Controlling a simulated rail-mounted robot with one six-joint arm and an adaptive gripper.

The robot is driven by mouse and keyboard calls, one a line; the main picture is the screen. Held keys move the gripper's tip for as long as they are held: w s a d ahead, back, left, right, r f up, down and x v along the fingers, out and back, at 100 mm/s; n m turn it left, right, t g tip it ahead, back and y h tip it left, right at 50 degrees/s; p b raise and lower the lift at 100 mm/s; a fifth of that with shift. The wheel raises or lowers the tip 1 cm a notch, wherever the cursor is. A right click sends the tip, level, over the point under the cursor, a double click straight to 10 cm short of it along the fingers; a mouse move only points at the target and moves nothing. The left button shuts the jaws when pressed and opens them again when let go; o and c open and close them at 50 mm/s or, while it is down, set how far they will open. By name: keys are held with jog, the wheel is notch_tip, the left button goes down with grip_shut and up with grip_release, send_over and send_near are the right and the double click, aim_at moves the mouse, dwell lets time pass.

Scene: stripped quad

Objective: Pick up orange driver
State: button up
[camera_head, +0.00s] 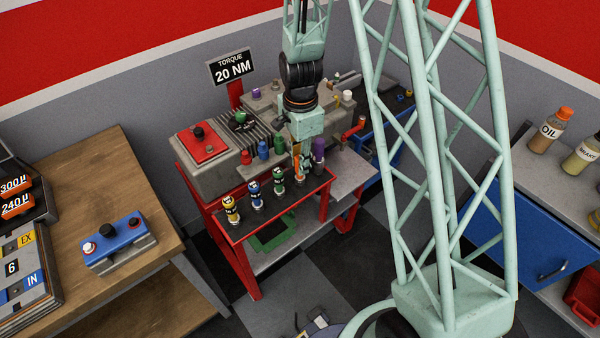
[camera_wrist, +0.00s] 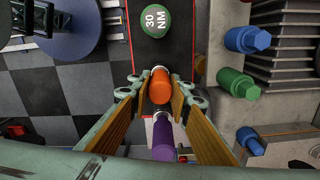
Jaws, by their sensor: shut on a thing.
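The orange driver (camera_wrist: 160,86) sits between my two finger pads in the wrist view, seen from its top end. My gripper (camera_wrist: 159,88) is shut on it, with one tan pad on each side. In the head view my gripper (camera_head: 300,165) points down over the front tool rack (camera_head: 278,212), and the driver is mostly hidden by the fingers. Whether the driver is still in the rack or lifted clear, I cannot tell.
A purple driver (camera_head: 318,150) stands right beside my gripper; it also shows in the wrist view (camera_wrist: 163,138). A green driver (camera_head: 278,180), a blue driver (camera_head: 254,190) and a yellow driver (camera_head: 231,208) stand left along the rack. Several coloured sockets, including a blue one (camera_head: 263,148), are behind it.

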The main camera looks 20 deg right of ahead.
jog(key=shift+r, duration=0.15)
jog(key=shift+c, duration=0.2)
jog(key=shift+r, duration=1.6)
jog(key=s+r+b, duration=0.1)
jog(key=s, duration=1.5)
jog(key=shift+d+r, duration=0.25)
jog(key=shift+w, duration=0.1)
